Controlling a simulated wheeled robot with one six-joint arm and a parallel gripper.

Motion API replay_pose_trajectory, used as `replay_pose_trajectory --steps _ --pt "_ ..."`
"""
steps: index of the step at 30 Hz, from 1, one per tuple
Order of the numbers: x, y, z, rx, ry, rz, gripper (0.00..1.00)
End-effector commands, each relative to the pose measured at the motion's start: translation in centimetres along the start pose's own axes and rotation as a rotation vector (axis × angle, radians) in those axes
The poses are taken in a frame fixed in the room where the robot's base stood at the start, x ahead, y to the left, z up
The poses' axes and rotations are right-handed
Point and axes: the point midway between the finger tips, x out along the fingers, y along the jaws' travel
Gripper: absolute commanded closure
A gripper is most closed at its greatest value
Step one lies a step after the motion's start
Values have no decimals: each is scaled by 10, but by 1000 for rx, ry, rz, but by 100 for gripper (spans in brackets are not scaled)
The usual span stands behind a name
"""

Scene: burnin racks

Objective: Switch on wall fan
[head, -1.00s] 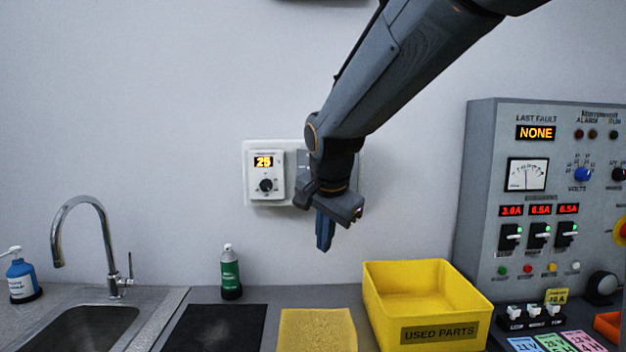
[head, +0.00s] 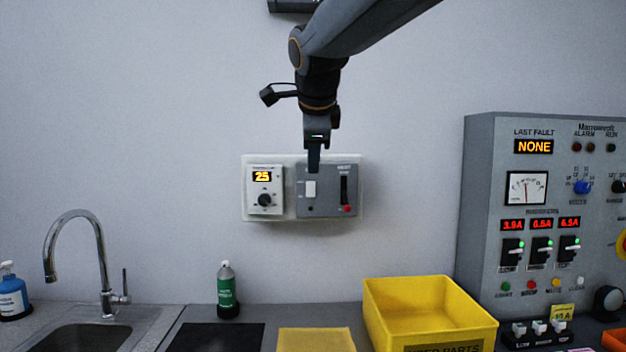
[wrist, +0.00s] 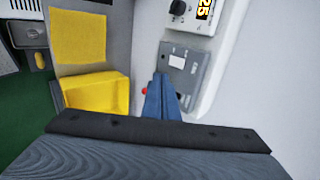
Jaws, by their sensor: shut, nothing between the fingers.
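A grey switch panel (head: 328,208) is on a white wall plate (head: 290,158). It carries a white rocker (head: 310,189) on its left and a black vertical switch (head: 344,190) with a red button (head: 347,209) on its right. Its label is too small to read. My gripper (head: 313,170) is shut and empty, pointing down, with its tips just above the white rocker in the picture. In the wrist view, my gripper (wrist: 162,78) overlaps the panel (wrist: 190,71) beside the white rocker (wrist: 177,62). I cannot tell whether they touch. No fan is clearly recognisable.
A thermostat (head: 264,187) reading 25 shares the plate. Below stand a green bottle (head: 227,290), a yellow bin (head: 427,310) and a sink tap (head: 100,250). An instrument cabinet (head: 485,240) is at the right. A dark fixture (head: 290,5) is cut off at the top. The wall around the plate is clear.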

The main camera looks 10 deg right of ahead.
Motion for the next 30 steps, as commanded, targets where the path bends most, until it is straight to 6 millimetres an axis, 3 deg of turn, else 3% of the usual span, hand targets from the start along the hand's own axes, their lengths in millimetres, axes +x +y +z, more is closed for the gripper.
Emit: replay_pose_trajectory --steps 5,16,30 --pt "23 1 -1 0 3 6 100" --pt "96 1 -1 -1 2 6 100" --pt "127 -25 0 -1 1 2 100"
